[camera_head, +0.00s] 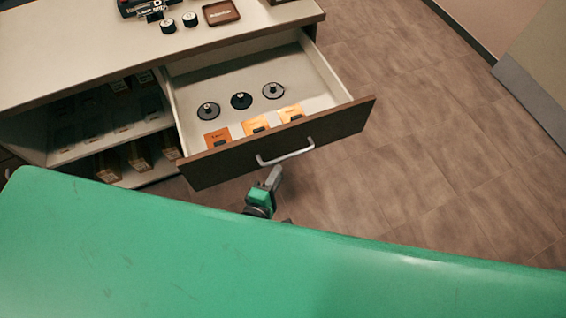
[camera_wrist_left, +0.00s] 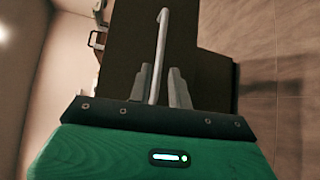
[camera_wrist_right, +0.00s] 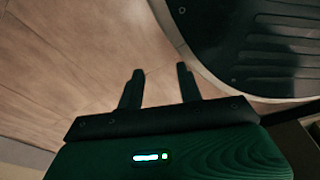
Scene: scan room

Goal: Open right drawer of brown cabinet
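The right drawer (camera_head: 235,157) of the cabinet (camera_head: 90,80) is pulled well out, its dark front facing me. Its pale curved handle (camera_head: 286,156) is fully visible in the head view. My left gripper (camera_head: 276,170) is just in front of the handle, its tips close beneath the bar in the picture. In the left wrist view the handle bar (camera_wrist_left: 162,40) lines up between my two fingers (camera_wrist_left: 161,72), which stand partly apart; contact is unclear. My right gripper (camera_wrist_right: 160,72) is open and empty above the floor, far from the drawer.
Several dark discs (camera_head: 241,100) and orange cards (camera_head: 256,125) lie in the drawer. A small brown tray (camera_head: 221,12) and black items stand on the cabinet top. Open shelves (camera_head: 110,130) are at left. Floor (camera_head: 430,120) right of the drawer is clear.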

